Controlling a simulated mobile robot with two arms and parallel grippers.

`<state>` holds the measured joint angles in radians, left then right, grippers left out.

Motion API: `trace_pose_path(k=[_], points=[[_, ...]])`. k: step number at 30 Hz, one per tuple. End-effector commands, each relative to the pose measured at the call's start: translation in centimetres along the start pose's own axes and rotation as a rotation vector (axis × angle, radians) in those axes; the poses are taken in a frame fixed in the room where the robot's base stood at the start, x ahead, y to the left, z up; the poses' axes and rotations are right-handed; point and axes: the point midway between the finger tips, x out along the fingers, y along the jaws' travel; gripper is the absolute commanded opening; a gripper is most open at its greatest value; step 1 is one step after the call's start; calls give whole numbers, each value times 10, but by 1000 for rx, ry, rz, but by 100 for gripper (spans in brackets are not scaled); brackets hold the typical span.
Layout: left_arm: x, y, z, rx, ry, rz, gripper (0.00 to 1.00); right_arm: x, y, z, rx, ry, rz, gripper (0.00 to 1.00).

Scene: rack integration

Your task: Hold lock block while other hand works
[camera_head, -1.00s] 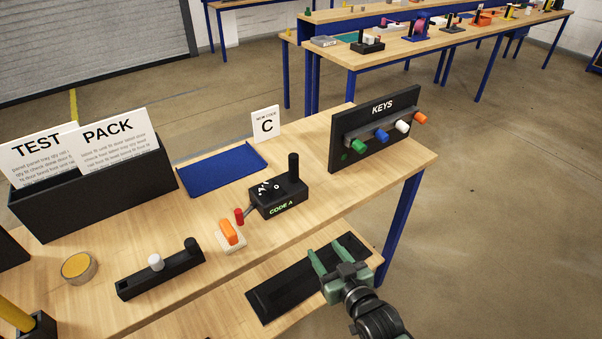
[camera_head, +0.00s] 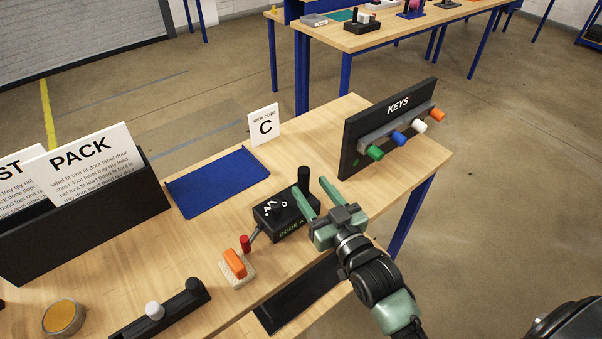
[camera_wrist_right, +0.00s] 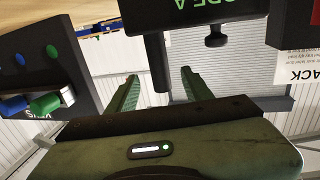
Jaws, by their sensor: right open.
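The lock block (camera_head: 275,222) is a black box with a glowing "CODE A" label and a black upright post (camera_head: 303,178). It sits on the wooden bench, with a red-tipped lever (camera_head: 245,243) at its left end. My right gripper (camera_head: 311,188) is open at the block's right end, its fingers reaching towards the post. In the right wrist view, which looks upside down, the post (camera_wrist_right: 155,60) shows between the two open fingers (camera_wrist_right: 160,76); I cannot tell whether they touch it. Part of the block (camera_wrist_right: 195,15) shows at the top. My left gripper is not in view.
The KEYS rack (camera_head: 362,123) with green, blue, white and orange keys stands right of the gripper. An orange piece on a pale base (camera_head: 236,266) is near the lever.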

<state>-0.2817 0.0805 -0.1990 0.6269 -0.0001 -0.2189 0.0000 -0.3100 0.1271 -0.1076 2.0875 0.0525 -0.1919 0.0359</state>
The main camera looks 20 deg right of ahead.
Motion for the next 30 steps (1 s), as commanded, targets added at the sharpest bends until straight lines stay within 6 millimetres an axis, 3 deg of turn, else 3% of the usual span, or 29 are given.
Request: trace_pose_path(k=[5,12,15,21,25,30], points=[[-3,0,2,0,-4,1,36,9,0,-1,0,0,0,50],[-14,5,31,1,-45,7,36,46,0,-2,0,1,0,50],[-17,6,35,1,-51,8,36,60,0,-2,0,1,0,50],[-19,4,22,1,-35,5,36,76,0,0,-1,0,-1,50],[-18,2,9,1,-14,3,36,78,0,1,0,-2,-1,50],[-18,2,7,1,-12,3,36,78,0,1,0,-1,-1,50]])
